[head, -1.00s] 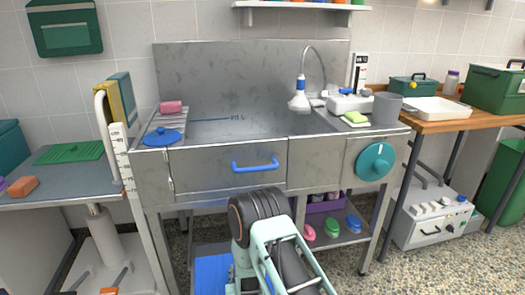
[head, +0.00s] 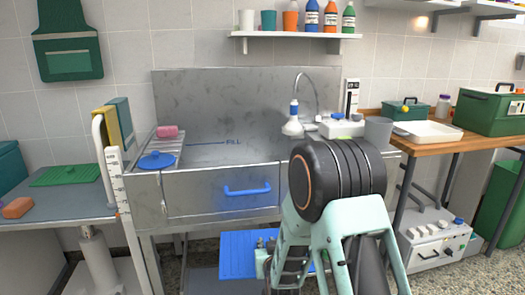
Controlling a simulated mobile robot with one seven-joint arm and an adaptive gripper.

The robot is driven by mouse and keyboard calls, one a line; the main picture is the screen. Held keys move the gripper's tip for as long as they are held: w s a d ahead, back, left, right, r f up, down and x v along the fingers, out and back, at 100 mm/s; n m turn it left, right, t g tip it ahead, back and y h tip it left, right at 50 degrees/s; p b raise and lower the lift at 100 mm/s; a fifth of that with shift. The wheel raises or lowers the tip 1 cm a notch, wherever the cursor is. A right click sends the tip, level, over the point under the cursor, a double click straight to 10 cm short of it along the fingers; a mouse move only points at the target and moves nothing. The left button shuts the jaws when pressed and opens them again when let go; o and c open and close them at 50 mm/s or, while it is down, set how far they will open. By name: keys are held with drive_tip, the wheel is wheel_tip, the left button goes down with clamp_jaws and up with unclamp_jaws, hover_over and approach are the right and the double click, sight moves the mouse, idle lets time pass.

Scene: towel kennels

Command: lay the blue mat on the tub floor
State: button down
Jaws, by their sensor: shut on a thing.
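The blue mat (head: 240,254) hangs low in front of the steel tub (head: 190,190), below its front panel. My gripper (head: 265,256) is at the mat's right part and shut on it; the fingertips are small and partly hidden by my arm. The mat is apart from the tub floor. The tub's front panel with a blue handle (head: 247,190) is closed. The tub floor (head: 230,155) shows only as a thin strip behind the rim, with a blue FILL line on the back wall. My arm hides the tub's right front.
A blue lid-like disc (head: 157,160) and a pink block (head: 167,132) lie on the tub's left ledge. A shower head (head: 292,126) hangs over its right side. A grey table (head: 60,205) stands left, a wooden bench (head: 435,142) right. A bottle shelf (head: 295,36) is above.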

drive_tip(key=s+d+r+m+h+p, duration=0.1)
drive_tip(key=s+d+r, duration=0.1)
drive_tip(key=d+r, duration=0.55)
drive_tip(key=s+d+r+p, duration=0.1)
drive_tip(key=s+d+r, duration=0.3)
drive_tip(key=r, duration=0.6)
wheel_tip(320, 180, up, 32)
drive_tip(key=w+p, duration=0.1)
drive_tip(key=p, duration=3)
drive_tip(key=shift+w+d+f+p, duration=0.25)
drive_tip(key=shift+w+d+p, duration=0.05)
drive_tip(key=shift+w+p, duration=0.05)
drive_tip(key=shift+a, duration=0.1)
